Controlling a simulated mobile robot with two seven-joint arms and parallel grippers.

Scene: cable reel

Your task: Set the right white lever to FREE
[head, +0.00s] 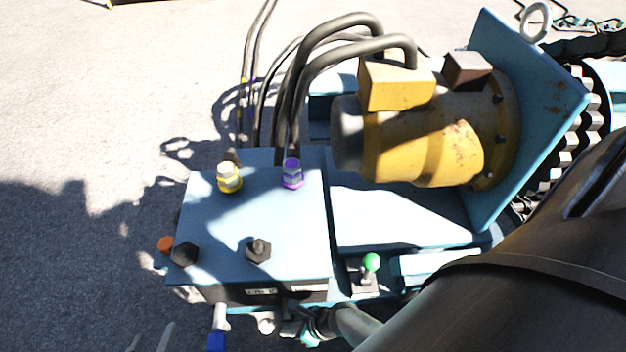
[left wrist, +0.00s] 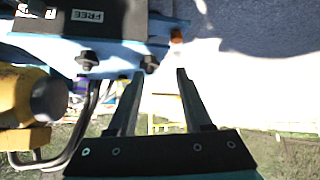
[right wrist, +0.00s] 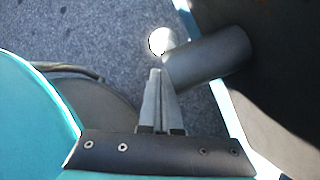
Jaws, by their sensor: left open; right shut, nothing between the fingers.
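A white-ended lever (head: 266,323) sticks out below the dark front panel of the blue box; I take it for the right white lever. In the right wrist view a white round end (right wrist: 162,41) on a dark cylinder lies just beyond my fingertips. My right gripper (right wrist: 156,74) is shut and empty, its tips close to that end; contact cannot be told. In the head view it is largely hidden by my arm. My left gripper (left wrist: 158,74) is open and empty, left of the box in the head view (head: 151,334). A FREE label (left wrist: 87,16) shows on the panel. The lever's setting cannot be read.
Another white lever with a blue grip (head: 217,340) stands to the left. The blue box (head: 220,225) carries yellow and purple fittings and dark bolts. A green knob (head: 371,262) sits to its right. A yellow motor (head: 430,145) with hoses lies behind. Open ground is left.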

